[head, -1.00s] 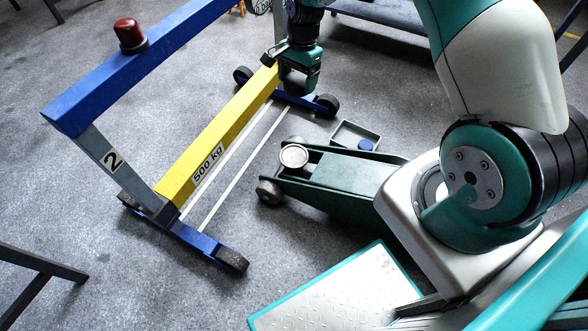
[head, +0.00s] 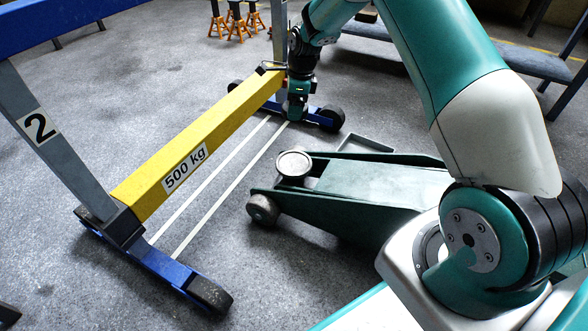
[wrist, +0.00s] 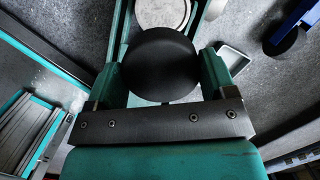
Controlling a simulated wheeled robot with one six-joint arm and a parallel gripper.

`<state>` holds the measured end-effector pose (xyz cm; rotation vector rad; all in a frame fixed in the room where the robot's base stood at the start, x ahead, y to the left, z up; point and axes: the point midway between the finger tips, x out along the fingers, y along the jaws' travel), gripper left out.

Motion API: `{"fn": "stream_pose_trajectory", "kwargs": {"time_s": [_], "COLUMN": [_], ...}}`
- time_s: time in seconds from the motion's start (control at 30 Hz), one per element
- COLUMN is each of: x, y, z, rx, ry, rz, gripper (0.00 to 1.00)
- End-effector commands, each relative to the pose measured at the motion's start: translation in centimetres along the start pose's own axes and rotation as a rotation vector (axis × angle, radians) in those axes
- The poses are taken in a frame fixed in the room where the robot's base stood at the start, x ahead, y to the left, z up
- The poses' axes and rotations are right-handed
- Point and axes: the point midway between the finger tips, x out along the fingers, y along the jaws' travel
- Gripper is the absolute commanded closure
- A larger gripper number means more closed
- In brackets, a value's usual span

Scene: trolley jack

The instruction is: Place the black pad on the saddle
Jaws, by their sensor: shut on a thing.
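The black pad (wrist: 160,62) is a round dark disc between the two green fingers of my gripper (wrist: 162,74) in the wrist view. My gripper is shut on it. In the head view my gripper (head: 294,110) is beyond the jack's front end, by the stand's yellow beam, and the pad cannot be made out there. The saddle (head: 294,163) is a bare, round grey plate at the front of the green trolley jack (head: 365,185). In the wrist view the saddle (wrist: 162,12) shows just above the pad, partly covered by it, and the pad looks apart from it.
A stand with a yellow beam (head: 200,140) marked 500 kg, blue feet and wheels is left of the jack. A grey tray (head: 368,141) lies behind the jack. Orange axle stands (head: 238,28) are at the back. Open floor lies at front left.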

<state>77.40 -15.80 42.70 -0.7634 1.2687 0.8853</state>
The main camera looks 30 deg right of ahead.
Motion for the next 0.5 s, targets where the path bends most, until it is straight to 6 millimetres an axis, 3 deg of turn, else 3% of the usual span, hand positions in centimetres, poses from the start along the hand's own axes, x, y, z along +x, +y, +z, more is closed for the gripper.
{"fn": "stream_pose_trajectory", "kwargs": {"time_s": [0.3,0.5], "x": [9.0,13.6], "y": [0.1,0.0], "z": [-1.4,-2.1], "rx": [0.003,0.002], "ry": [0.002,0.001], "rz": [0.003,0.001], "gripper": [0.56,0.56]}}
